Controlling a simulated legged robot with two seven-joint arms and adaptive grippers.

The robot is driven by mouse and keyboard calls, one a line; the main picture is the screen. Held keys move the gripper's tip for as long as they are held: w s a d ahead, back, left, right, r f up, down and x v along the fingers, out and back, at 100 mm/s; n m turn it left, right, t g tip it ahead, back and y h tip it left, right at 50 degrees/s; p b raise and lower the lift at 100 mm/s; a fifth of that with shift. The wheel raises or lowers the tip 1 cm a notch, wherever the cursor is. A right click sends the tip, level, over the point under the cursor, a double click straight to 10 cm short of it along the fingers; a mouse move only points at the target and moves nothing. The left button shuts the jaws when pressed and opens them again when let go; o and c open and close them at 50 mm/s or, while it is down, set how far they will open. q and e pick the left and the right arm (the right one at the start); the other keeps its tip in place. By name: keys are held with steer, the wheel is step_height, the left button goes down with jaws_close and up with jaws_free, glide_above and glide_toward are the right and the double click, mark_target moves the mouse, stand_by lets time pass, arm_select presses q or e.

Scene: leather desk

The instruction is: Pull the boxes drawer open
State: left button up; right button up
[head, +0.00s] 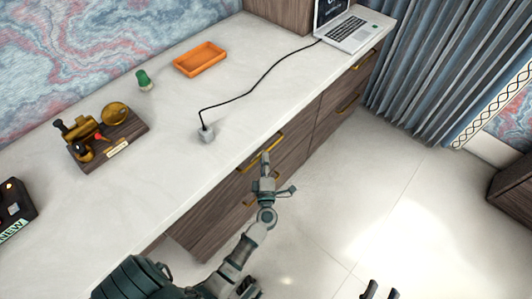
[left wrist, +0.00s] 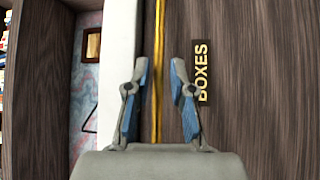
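The boxes drawer (head: 292,148) is a dark wood front under the white desk top and looks flush with the cabinet. Its long gold handle (head: 272,141) also shows in the left wrist view (left wrist: 157,25), beside the "BOXES" label (left wrist: 202,72). My left gripper (head: 265,157) is at the handle in the head view. In the left wrist view its two blue-padded fingers (left wrist: 158,66) stand apart, with the handle running between them; neither finger visibly closes on it. My right gripper (head: 379,290) shows only its dark fingertips, apart and empty, over the floor at the bottom edge.
The desk top (head: 160,185) holds an orange tray (head: 200,59), a green-topped stamp (head: 144,80), a brass device (head: 103,137), a cable's grey block (head: 206,134) and a laptop (head: 348,32). More gold-handled drawers adjoin. The pale floor (head: 390,185) before the cabinet is clear.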

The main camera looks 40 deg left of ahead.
arm_select(q)
steer(key=shift+x, duration=1.5)
jaws_close()
steer(key=shift+f, duration=0.1)
